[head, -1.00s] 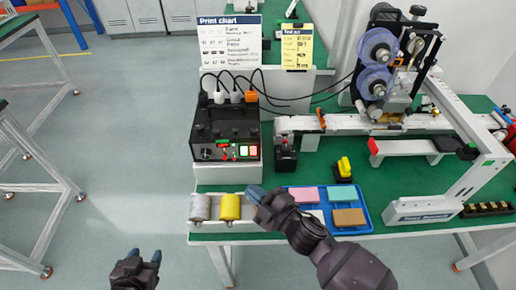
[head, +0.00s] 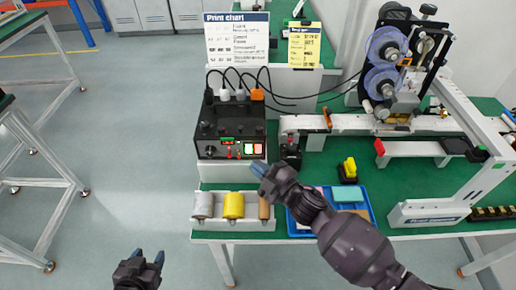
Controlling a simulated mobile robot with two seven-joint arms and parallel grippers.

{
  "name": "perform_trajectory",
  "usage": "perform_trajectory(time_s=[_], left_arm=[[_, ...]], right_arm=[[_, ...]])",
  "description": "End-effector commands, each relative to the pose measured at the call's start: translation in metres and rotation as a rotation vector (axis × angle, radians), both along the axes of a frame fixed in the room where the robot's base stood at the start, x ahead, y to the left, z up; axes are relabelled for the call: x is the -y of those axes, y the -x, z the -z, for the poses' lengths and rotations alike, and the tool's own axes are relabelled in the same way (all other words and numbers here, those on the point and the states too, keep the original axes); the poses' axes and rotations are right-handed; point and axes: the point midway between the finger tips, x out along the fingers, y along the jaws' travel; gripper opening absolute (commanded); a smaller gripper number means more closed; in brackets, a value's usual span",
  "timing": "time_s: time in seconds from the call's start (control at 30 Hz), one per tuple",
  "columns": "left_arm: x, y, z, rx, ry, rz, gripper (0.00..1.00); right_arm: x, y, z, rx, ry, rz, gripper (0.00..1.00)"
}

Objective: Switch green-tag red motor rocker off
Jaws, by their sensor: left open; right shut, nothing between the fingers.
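The black control box (head: 230,128) stands on a white block at the back left of the green table. Its front panel has a knob (head: 210,151), a small green tag (head: 227,139), small red parts below the tag, and lit switches (head: 253,149) at the right. The rocker's position is too small to read. My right gripper (head: 259,168) is shut and empty, just below the lit switches at the panel's lower right; I cannot tell whether it touches the box. My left gripper (head: 148,257) is open and empty, low in the view, left of the table.
A white holder (head: 230,225) with rolls stands at the table's front left. A blue tray (head: 367,212) with coloured blocks lies partly behind my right arm. A yellow-and-black item (head: 348,170) stands behind it. A white conveyor (head: 350,122) and reel machine (head: 388,70) are at the back.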

Motion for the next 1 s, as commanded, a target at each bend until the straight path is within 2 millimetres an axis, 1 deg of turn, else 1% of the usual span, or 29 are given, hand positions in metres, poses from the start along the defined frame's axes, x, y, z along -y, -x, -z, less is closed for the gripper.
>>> perform_trajectory(time_s=[0.1, 0.3, 1.0], left_arm=[[0.0, -0.001, 0.0, 0.002, 0.0, 0.0, 0.51], [0.0, -0.001, 0.001, 0.002, 0.0, 0.0, 0.51], [-0.001, 0.005, 0.003, -0.008, 0.0, -0.003, 0.51]], right_arm=[[0.0, -0.011, -0.002, 0.0, 0.0, -0.001, 0.0], [0.0, -0.02, -0.004, -0.001, -0.002, 0.0, 0.0], [0.0, -0.021, -0.004, 0.0, -0.001, 0.001, 0.0]])
